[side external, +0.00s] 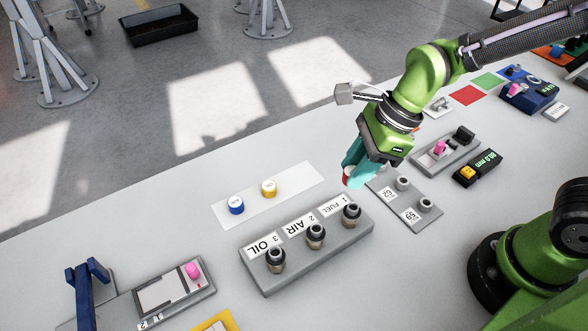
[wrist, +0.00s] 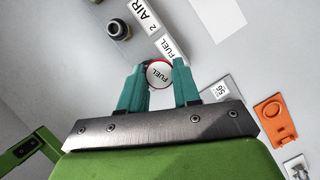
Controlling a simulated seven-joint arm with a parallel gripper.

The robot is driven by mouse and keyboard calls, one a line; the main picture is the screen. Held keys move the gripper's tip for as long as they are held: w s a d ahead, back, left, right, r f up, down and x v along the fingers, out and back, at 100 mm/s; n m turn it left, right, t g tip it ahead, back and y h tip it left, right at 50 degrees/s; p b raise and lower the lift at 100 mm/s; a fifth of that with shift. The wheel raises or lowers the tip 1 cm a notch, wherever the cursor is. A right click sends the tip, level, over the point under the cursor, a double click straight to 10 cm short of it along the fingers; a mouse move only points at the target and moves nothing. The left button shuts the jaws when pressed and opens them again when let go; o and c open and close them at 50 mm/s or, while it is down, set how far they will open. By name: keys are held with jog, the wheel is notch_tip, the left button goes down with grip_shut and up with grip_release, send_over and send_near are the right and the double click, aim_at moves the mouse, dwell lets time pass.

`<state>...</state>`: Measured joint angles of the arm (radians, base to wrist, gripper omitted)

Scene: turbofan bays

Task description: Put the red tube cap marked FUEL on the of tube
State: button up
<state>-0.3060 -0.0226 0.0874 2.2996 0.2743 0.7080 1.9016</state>
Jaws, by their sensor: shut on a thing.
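My gripper (side external: 358,168) has teal fingers shut on the red cap (side external: 347,178). The cap is held above the table, a little beyond the tube block (side external: 306,243). The FUEL tube (side external: 351,214), marked 1, stands open at the block's right end, apart from the cap. The AIR tube (side external: 316,235) and OIL tube (side external: 275,259) stand beside it. In the wrist view the FUEL tube is largely hidden behind the cap and gripper.
A blue cap (side external: 236,205) and a yellow cap (side external: 268,188) rest on a white strip (side external: 300,182). A grey plate (side external: 413,206) with two fittings lies right of the block. A device with a pink knob (side external: 192,270) is at the front left.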

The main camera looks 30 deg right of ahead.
aim_at(351, 207)
jog(key=shift+s+a+f+n+g, duration=0.2)
jog(key=shift+s+f+n, duration=0.45)
jog(key=shift+f, duration=0.1)
jog(key=shift+s+a+f+n+g, duration=0.2)
jog(key=shift+s+f+n, duration=0.4)
jog(key=shift+f, duration=0.1)
jog(key=shift+f, duration=1.2)
dwell(1.0)
jog(key=o, duration=1.5)
jog(key=shift+r, duration=0.15)
jog(key=shift+r, duration=3.4)
